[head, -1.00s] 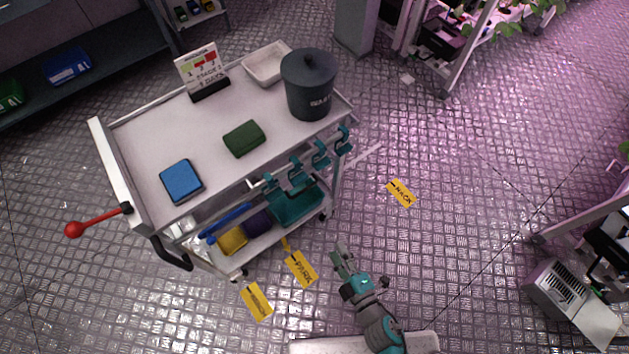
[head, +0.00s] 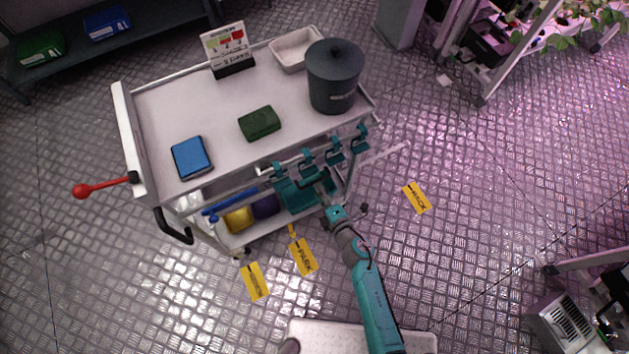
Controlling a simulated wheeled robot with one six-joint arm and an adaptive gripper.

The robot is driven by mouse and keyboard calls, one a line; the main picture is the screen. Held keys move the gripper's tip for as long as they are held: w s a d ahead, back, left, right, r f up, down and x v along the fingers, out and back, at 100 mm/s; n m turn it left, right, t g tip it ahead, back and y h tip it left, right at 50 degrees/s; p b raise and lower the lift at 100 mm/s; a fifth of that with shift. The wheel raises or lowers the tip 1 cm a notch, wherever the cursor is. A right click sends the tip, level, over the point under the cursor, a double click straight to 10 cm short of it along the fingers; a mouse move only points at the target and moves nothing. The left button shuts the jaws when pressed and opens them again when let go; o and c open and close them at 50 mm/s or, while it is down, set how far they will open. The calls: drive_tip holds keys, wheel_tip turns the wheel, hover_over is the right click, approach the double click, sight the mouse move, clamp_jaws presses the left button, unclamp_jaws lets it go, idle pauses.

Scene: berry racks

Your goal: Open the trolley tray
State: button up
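The white trolley (head: 215,108) stands left of centre, its top deck seen from above. Under the deck's front edge a pale bar (head: 264,173) shows; whether it belongs to a tray cannot be told. A teal bin-like piece (head: 293,197) is on the lower level. My gripper (head: 316,181) is at the trolley's front side, just below the hooks and over the teal piece. Its fingers blend with the teal parts, so their opening and any contact are unclear. No pulled-out tray is plainly visible.
On the deck are a blue box (head: 191,158), a green box (head: 260,123), a dark lidded bin (head: 335,78), a white dish (head: 292,55) and a sign (head: 228,50). A red-knobbed lever (head: 82,191) sticks out left.

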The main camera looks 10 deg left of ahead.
sight(314, 182)
drive_tip(key=shift+x, duration=2.5)
clamp_jaws()
